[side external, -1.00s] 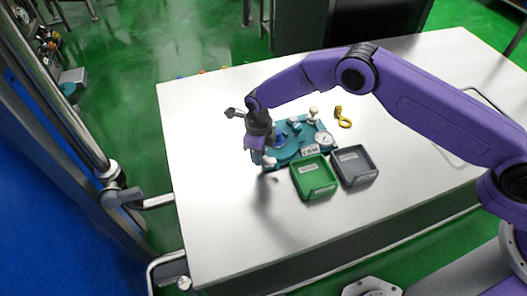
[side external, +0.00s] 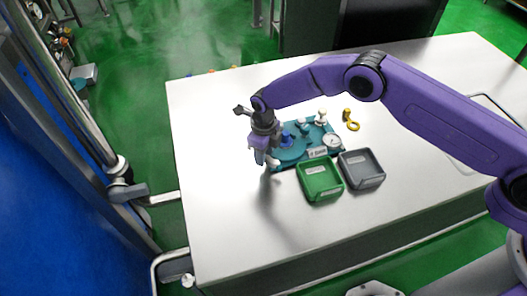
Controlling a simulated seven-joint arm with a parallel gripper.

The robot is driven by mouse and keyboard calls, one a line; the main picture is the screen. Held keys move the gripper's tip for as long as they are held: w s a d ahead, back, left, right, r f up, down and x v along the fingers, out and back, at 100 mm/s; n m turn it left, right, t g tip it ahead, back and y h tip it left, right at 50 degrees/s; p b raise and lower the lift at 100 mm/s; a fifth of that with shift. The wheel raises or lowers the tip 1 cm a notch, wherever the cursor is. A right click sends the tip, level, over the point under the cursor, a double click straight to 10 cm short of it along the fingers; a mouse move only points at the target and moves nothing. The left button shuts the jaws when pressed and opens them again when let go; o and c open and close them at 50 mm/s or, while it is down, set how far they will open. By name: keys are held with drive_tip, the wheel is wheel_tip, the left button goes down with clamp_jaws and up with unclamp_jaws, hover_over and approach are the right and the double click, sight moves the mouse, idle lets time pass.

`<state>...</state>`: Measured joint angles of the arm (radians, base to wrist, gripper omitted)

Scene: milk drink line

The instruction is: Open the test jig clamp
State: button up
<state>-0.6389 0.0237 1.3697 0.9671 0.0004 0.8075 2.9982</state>
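The test jig is a teal plate (side external: 290,153) on the white table, carrying a blue part (side external: 287,138), a round dial gauge (side external: 331,141) and small fittings with pale knobs. One pale knob (side external: 321,117) stands upright at the back of the plate. Another pale knob (side external: 272,163) shows low at the plate's left front, right beside my gripper. My gripper (side external: 264,158) points down at the jig's left edge. Its fingers are small and partly merged with that knob, so I cannot tell whether they touch or grip it. The clamp's exact position is unclear.
A green tray (side external: 321,196) and a grey tray (side external: 362,183) stand directly in front of the jig. A yellow ring-ended item (side external: 352,125) lies behind it to the right. The white table (side external: 222,220) is clear at the left and front.

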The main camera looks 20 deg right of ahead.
drive_tip(key=shift+r, duration=0.15)
wheel_tip(320, 180, up, 17)
idle(0.5)
drive_tip(key=shift+r, duration=0.15)
idle(0.4)
drive_tip(key=s+d+r+n, duration=0.5)
drive_tip(key=s+d+n, duration=0.15)
drive_tip(key=n, duration=0.35)
drive_tip(key=s+d+r+n, duration=0.5)
drive_tip(key=s+r+n, duration=0.1)
drive_tip(key=s+n, duration=0.25)
drive_tip(key=s+d+n, duration=2)
drive_tip(key=n, duration=0.1)
drive_tip(key=shift+s, duration=0.25)
